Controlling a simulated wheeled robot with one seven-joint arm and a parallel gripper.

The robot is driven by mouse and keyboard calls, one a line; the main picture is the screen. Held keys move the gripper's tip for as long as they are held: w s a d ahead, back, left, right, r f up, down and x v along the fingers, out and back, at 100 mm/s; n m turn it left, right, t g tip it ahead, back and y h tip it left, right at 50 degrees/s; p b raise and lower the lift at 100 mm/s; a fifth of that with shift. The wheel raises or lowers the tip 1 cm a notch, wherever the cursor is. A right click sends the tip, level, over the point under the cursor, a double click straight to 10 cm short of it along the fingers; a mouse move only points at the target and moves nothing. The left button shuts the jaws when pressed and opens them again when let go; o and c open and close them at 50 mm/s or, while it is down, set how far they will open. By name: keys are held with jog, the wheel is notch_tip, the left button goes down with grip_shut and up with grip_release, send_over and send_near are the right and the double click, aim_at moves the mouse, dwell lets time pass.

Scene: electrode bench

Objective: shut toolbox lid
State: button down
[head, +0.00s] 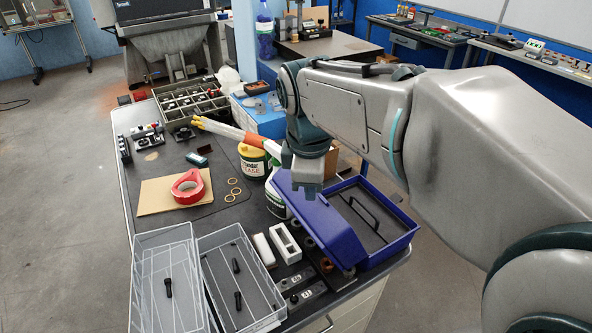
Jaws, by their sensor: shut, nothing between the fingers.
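A blue toolbox stands open at the right end of the bench in the head view. Its tray part (401,239) is on the right, with a dark interior and a dark handle inside. Its lid (318,226) is swung open to the left, tilted, with its outer face up. My gripper (308,184) points down at the lid's far end, shut and empty. It overlaps the lid in the picture; I cannot tell if it touches it. Part of the toolbox's far side is hidden behind my arm.
Two clear trays (167,281) with black parts stand at the front left. A white block (285,244) and metal pieces lie left of the lid. Red tape (188,187) lies on a tan sheet.

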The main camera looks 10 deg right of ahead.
aim_at(316, 208)
jog(key=w+a+f+n+g+b, duration=0.1)
jog(key=w+a+n+b, duration=0.1)
jog(key=w+n, duration=0.4)
jog(key=shift+n+h, duration=0.3)
jog(key=shift+n, duration=0.5)
jog(key=f, duration=0.3)
jog(key=d+f, duration=0.1)
jog(key=f, duration=0.2)
jog(key=s+f, duration=0.1)
jog(key=f, duration=0.2)
jog(key=shift+d+f, duration=0.2)
jog(key=shift+f, duration=0.15)
jog(key=d, duration=0.1)
jog(key=d+r+p, duration=0.1)
jog(key=w+d, duration=0.1)
jog(key=shift+r, duration=0.25)
jog(key=shift+d+r, duration=0.1)
jog(key=shift+d, duration=0.1)
jog(key=shift+w+d+p, duration=0.1)
jog(key=shift+p, duration=0.2)
